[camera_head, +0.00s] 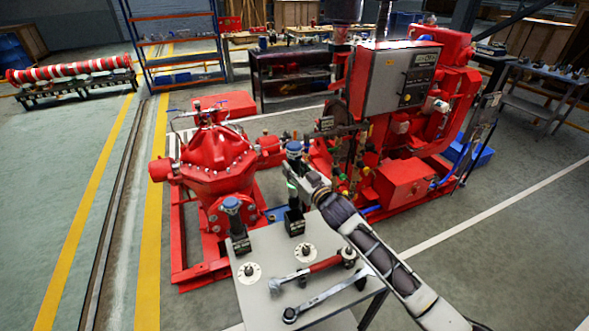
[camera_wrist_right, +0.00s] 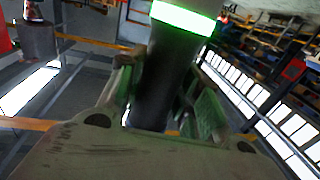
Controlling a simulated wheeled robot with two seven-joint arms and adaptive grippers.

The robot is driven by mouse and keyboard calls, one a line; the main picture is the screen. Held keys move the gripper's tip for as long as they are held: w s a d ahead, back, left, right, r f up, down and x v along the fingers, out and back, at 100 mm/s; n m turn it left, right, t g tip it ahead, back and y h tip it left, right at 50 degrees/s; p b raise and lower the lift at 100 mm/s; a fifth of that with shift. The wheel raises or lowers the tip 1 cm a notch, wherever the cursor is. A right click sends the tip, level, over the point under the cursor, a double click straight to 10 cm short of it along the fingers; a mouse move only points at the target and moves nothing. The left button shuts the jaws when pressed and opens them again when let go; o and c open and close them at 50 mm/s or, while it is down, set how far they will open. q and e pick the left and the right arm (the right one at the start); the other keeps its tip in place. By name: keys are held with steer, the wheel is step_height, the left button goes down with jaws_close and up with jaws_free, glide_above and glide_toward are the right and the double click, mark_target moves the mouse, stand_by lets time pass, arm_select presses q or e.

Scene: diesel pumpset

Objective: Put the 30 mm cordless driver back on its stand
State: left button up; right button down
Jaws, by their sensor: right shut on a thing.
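A cordless driver with a blue top (camera_head: 294,149) stands upright at the back edge of the grey table, in my right gripper (camera_head: 297,182). The gripper is shut on its dark body, which also shows between the fingers in the right wrist view (camera_wrist_right: 165,75), with a lit green ring. A black block-shaped stand (camera_head: 294,222) is directly below the driver; I cannot tell whether the driver rests in it or is just above it. A second blue-topped driver (camera_head: 232,206) stands on another black block (camera_head: 240,244) to the left. Size labels are too small to read. My left gripper is out of view.
The grey table (camera_head: 262,300) holds two white discs with dark posts (camera_head: 249,272) (camera_head: 306,252), a red-handled tool (camera_head: 318,268) and a long wrench (camera_head: 325,296). The red pump (camera_head: 215,160) and engine set stand close behind the table.

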mark_target(297, 200)
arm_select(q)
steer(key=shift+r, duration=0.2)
arm_select(e)
steer(key=shift+r, duration=0.2)
steer(key=shift+p, duration=0.35)
steer(key=shift+f+b, duration=2.95)
steer(key=shift+f, duration=2.9)
steer(key=shift+f+b, duration=0.45)
steer(key=shift+b, duration=0.05)
steer(key=shift+f, duration=0.25)
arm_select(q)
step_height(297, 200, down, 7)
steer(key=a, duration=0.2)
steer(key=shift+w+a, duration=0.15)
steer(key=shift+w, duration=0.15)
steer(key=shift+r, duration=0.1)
